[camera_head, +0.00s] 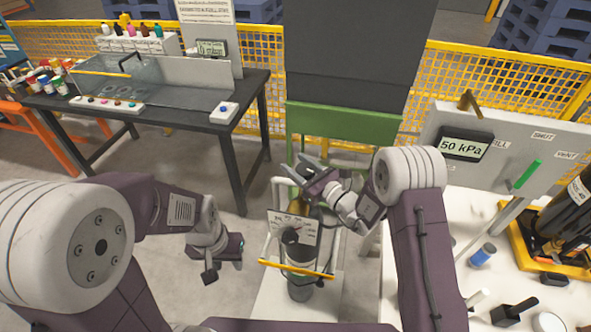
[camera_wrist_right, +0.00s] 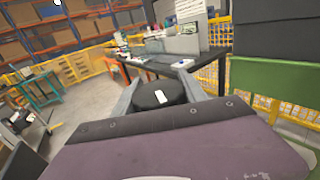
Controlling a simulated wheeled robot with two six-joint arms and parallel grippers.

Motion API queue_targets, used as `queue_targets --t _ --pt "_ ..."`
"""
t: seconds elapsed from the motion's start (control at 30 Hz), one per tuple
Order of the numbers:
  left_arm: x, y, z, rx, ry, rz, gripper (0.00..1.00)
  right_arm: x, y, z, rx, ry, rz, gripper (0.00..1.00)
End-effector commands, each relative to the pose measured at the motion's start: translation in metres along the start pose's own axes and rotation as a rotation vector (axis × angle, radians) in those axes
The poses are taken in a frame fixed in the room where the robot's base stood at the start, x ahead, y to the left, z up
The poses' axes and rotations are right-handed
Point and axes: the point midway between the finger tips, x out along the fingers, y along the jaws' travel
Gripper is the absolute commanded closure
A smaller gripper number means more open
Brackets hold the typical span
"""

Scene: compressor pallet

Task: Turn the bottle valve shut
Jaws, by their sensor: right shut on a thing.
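The bottle valve shows in the right wrist view as a round black knob (camera_wrist_right: 160,94) with a white mark on its top. My right gripper (camera_head: 303,168) is shut on this knob, with a finger on either side of it. In the head view the knob is mostly hidden by my gripper.
A dark bench (camera_head: 160,112) with a display and bottles stands at the back left. A green stand (camera_head: 345,122) is behind the trolley. On the right, a panel (camera_head: 510,140) has a "50 kPa" display (camera_head: 466,146) and a green lever (camera_head: 527,175). Floor is free left of the trolley.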

Motion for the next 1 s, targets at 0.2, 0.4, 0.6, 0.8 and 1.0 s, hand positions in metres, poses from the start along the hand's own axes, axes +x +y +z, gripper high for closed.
queue_targets --t 0.2,0.4,0.6,0.8,1.0 --pt "0.012 0.0 0.001 0.0 0.0 0.0 0.64 0.0 -0.002 -0.002 -0.001 0.001 -0.105 0.91" --pt "0.015 0.0 0.002 0.0 0.0 0.0 0.64 0.0 -0.005 -0.001 0.0 0.001 -0.16 0.91" --pt "0.016 0.0 0.002 0.0 0.0 0.0 0.64 0.0 -0.006 0.0 0.0 0.0 -0.179 0.91" --pt "0.016 0.0 0.002 0.0 0.0 0.0 0.64 0.0 -0.006 0.0 0.001 0.0 -0.18 0.91" --pt "0.016 0.0 0.002 0.0 0.0 0.0 0.64 0.0 -0.006 0.0 0.001 -0.001 -0.18 0.34"
